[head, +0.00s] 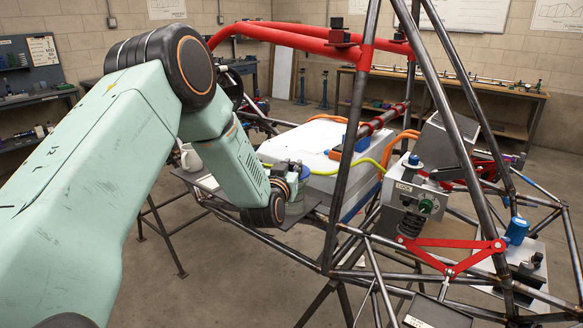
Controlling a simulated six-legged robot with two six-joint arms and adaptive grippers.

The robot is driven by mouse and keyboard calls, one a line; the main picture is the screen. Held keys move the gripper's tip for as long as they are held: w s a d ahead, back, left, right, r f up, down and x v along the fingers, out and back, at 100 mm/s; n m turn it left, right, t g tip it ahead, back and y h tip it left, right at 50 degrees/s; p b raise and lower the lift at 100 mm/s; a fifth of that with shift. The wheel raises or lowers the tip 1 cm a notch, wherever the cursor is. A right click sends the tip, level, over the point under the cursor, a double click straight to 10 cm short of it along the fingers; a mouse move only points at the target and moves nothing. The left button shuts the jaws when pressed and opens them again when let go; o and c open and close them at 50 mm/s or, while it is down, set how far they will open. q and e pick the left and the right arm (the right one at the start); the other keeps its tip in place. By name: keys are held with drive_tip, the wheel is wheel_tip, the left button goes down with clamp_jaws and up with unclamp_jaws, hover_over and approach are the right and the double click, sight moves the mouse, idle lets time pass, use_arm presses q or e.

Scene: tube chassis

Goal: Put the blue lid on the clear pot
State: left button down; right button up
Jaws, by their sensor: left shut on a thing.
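My left arm comes in from the left and its gripper (291,176) is at a small grey shelf inside the tube frame. The gripper is shut on the blue lid (304,172), of which only a small part shows beside the dark fingers. The clear pot (297,190) stands on the shelf just below the lid, partly hidden by my wrist. I cannot tell whether the lid touches the pot's rim. My right gripper is not in view.
A white mug (190,157) stands at the shelf's left end. Steel tubes and red tubes (300,38) surround the spot. A white battery-like box (322,150) with a yellow-green cable lies right behind the pot. A grey box (411,200) hangs to the right.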

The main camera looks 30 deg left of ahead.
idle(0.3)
use_arm(q)
drive_tip(key=shift+f+b, duration=0.35)
drive_tip(key=shift+f, duration=0.2)
drive_tip(key=c, duration=1.5)
unclamp_jaws()
drive_tip(key=shift+p+v, duration=2.2)
drive_tip(key=shift+v, duration=3.35)
